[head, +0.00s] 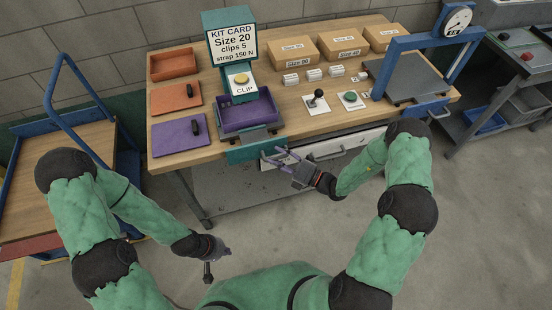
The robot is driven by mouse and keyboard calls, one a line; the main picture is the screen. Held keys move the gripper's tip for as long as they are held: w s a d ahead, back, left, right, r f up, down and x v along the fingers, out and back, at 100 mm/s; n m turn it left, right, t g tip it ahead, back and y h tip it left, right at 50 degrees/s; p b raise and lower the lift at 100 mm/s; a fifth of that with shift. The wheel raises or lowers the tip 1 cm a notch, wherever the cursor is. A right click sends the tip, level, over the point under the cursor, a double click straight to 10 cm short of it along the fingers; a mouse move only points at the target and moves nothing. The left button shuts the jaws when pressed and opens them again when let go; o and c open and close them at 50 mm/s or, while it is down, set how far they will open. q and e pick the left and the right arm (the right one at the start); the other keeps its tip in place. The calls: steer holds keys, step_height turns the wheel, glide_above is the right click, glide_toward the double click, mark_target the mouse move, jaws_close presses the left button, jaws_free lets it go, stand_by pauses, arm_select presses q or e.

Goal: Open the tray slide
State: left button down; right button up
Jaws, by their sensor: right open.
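The purple tray (247,117) sits at the foot of the teal kit-card station (232,40), near the front edge of the workbench. A grey slide plate and a teal front piece (250,154) show just below it at the bench edge. My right gripper (274,155) is open, with its fingers pointing left, close to the right end of the teal front piece. I cannot tell whether it touches. My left gripper (218,255) hangs low over the floor, away from the bench; its fingers are too small to read.
A joystick (317,98), a green button (351,97), boxes (290,49) and a blue dial press (408,80) stand to the right. A blue cart (70,130) is at far left.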

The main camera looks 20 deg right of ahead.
steer(key=shift+w+a+r, duration=0.1)
steer(key=shift+w+a, duration=0.2)
steer(key=shift+c, duration=0.3)
jaws_close()
steer(key=shift+s, duration=0.1)
steer(key=s+p, duration=0.5)
steer(key=s, duration=1.1)
steer(key=shift+s+d, duration=0.2)
steer(key=shift+d, duration=0.1)
steer(key=shift+o, duration=0.3)
jaws_free()
